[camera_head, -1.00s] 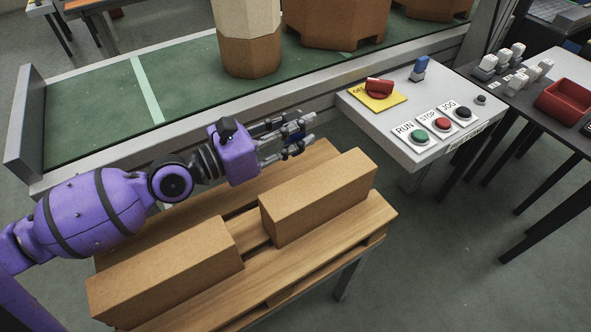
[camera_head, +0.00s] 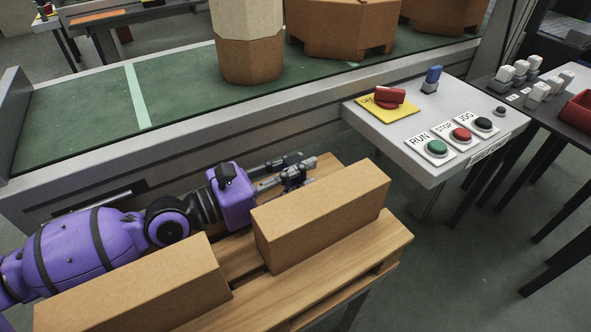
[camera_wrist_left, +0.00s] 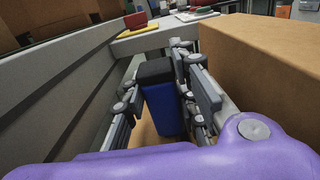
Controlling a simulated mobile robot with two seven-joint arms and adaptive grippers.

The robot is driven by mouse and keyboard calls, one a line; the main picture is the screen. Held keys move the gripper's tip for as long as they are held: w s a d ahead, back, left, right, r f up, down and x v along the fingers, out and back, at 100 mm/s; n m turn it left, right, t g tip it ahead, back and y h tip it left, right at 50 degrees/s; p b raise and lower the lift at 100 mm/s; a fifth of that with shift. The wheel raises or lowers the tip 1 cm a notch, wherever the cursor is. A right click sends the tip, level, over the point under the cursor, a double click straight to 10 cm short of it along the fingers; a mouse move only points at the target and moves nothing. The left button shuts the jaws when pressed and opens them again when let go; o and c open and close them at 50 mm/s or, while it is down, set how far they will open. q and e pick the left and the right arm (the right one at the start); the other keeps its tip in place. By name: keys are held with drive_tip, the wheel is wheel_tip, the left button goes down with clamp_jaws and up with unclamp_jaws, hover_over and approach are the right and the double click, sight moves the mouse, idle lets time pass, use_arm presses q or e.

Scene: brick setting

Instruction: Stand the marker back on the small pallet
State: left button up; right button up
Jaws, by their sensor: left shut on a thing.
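My left gripper (camera_head: 289,171) is shut on the marker, a blue block-like body with a black top (camera_wrist_left: 166,105) that shows upright between the fingers in the left wrist view. The gripper is low over the back part of the small wooden pallet (camera_head: 340,285), behind the right cardboard box (camera_head: 322,225). I cannot tell whether the marker touches the pallet. My right gripper is not in view.
A second cardboard box (camera_head: 135,290) lies on the pallet at left. The conveyor's grey side (camera_head: 60,190) runs close behind my gripper. A control panel (camera_head: 410,130) with buttons, a red switch and a blue-topped object (camera_head: 432,79) stands at right.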

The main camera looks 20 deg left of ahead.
use_arm(q)
drive_tip(key=shift+f, duration=0.2)
drive_tip(key=o, duration=0.9)
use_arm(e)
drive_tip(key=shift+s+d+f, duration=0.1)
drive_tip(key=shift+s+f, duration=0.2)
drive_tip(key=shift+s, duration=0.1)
use_arm(q)
drive_tip(key=shift+r, duration=0.3)
drive_tip(key=v, duration=0.2)
drive_tip(key=b+v, duration=0.1)
drive_tip(key=v, duration=0.2)
drive_tip(key=shift+s+a+f, duration=0.25)
drive_tip(key=shift+f, duration=0.05)
drive_tip(key=v, duration=0.2)
drive_tip(key=p+v, duration=0.1)
drive_tip(key=v, duration=0.2)
drive_tip(key=shift+s+a+r, duration=0.15)
drive_tip(key=shift+s+r, duration=0.05)
drive_tip(key=shift+r, duration=0.05)
drive_tip(key=shift+s+a, duration=0.25)
drive_tip(key=shift+s, duration=0.05)
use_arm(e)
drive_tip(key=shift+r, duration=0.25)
